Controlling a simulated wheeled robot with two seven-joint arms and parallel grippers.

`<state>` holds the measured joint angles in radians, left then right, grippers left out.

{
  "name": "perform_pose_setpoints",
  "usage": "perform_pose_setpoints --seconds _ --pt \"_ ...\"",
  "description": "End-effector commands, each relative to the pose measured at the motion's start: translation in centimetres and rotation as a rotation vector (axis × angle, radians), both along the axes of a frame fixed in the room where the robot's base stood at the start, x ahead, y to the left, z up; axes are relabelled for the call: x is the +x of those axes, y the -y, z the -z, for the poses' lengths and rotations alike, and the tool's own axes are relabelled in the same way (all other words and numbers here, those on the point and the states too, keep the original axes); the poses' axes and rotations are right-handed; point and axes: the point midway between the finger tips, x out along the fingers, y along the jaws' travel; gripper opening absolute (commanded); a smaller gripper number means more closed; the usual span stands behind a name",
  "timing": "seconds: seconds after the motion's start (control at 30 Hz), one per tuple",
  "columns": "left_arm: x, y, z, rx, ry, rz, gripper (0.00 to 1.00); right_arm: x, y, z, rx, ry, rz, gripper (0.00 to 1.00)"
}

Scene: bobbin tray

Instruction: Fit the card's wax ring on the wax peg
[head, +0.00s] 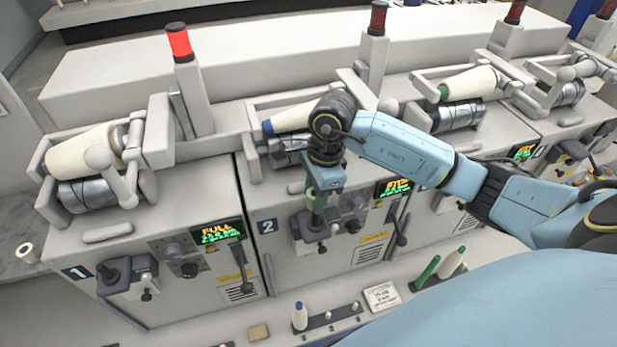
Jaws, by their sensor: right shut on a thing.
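My right gripper (314,203) reaches down in front of machine unit 2 and is shut on a small pale green ring-like piece (310,192), largely hidden by the fingers. Just below the fingers is a dark knob-like fitting on a grey bracket (315,240) on the front of unit 2. I cannot tell whether the held piece touches it. Unit 1 has a similar dark fitting (110,271). A white card (381,297) with small print lies at the front; its text is too small to read fully. My left gripper is not in view.
A dark peg tray (333,319) at the front has a white blue-tipped bobbin (299,316) and small pegs. A tan block (258,332) lies left of the tray. Unit 1's lamp (179,42) is lit red.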

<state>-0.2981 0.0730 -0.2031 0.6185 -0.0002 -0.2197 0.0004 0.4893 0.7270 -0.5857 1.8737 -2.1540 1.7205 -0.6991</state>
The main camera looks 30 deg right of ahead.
Motion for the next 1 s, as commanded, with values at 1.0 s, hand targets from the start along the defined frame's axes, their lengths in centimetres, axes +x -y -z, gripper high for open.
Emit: perform_pose_setpoints --seconds 1.0 --pt "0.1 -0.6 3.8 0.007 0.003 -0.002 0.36 0.0 0.0 5.7 0.0 0.0 -0.001 0.14"
